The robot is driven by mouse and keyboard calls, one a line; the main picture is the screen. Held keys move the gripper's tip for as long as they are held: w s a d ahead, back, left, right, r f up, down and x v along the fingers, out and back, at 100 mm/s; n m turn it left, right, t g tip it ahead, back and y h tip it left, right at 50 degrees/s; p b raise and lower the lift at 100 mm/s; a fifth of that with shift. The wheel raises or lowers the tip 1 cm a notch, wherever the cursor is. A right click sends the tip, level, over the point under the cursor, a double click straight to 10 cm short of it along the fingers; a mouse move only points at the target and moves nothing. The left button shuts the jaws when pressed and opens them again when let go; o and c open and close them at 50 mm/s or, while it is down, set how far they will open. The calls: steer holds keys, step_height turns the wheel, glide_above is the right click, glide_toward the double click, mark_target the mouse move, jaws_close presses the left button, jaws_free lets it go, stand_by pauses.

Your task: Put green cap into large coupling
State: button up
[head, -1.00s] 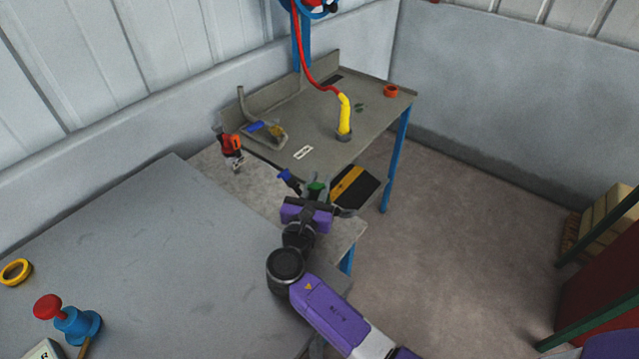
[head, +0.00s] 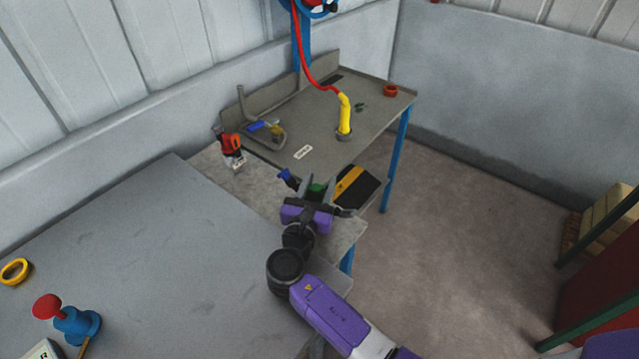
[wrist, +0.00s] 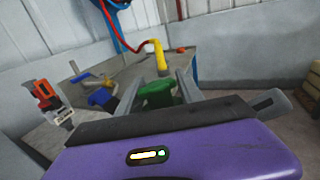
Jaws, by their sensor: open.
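The green cap (head: 317,190) is between the two grey fingers of my gripper (head: 318,183). In the wrist view, the green cap (wrist: 157,95) shows between the fingers of my gripper (wrist: 160,88), close to the palm. The fingers stand apart, and I see no clear grip on the cap. What holds up the cap is hidden by my gripper. A blue-topped part (head: 289,178) is just left of the fingers; it also shows in the wrist view (wrist: 102,98). I cannot tell which part is the large coupling.
A grey bench (head: 320,125) behind my gripper bears a yellow nozzle (head: 344,114) on a red hose, a bent pipe and an orange ring (head: 390,90). A red-and-grey device (head: 231,150) is on the left. The grey surface (head: 150,260) in front is mostly clear.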

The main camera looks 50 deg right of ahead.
steer(key=b+v, duration=0.1)
steer(key=v, duration=1.1)
steer(key=shift+r, duration=0.2)
